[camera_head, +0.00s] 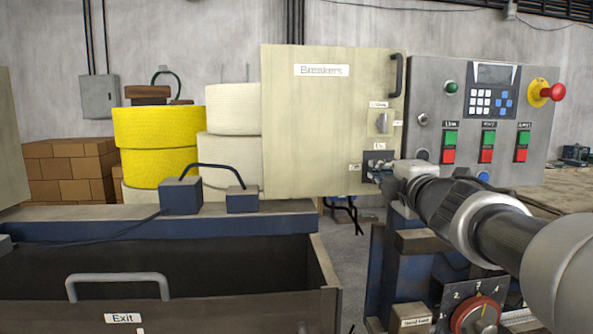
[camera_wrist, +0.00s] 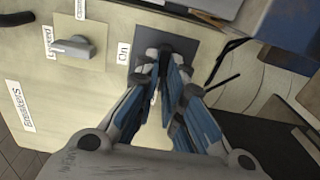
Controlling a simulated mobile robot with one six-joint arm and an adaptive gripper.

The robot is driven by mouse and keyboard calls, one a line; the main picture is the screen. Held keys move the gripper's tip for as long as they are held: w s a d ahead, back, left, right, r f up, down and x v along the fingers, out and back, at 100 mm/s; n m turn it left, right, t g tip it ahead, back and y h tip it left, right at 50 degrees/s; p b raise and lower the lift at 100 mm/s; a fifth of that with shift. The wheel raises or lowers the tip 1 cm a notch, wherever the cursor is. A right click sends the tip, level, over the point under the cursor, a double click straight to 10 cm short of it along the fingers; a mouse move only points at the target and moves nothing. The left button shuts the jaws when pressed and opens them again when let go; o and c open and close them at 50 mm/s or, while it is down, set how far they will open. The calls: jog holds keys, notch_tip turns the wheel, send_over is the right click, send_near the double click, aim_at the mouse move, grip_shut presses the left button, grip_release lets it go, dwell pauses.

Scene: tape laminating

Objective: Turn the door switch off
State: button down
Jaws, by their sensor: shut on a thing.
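The door switch (camera_head: 374,158) is a dark plate low on the right side of the beige Breakers door (camera_head: 310,130). In the wrist view its grey plate (camera_wrist: 191,47) has an "On" label (camera_wrist: 124,52) beside it. My gripper (camera_head: 379,173) is at the switch, coming from the right. In the wrist view my gripper (camera_wrist: 168,62) has its two fingers closed on the switch's small dark lever, which they mostly hide. I cannot tell the lever's exact position.
A grey knob (camera_head: 382,123) with labels sits above the switch, and a dark handle (camera_head: 398,76) is higher up. A grey control panel (camera_head: 424,95) with buttons and a red emergency stop (camera_head: 557,92) stands right of the door. An open dark bin (camera_head: 170,306) is below left.

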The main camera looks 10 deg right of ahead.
jog(key=c, duration=1.7)
grip_release()
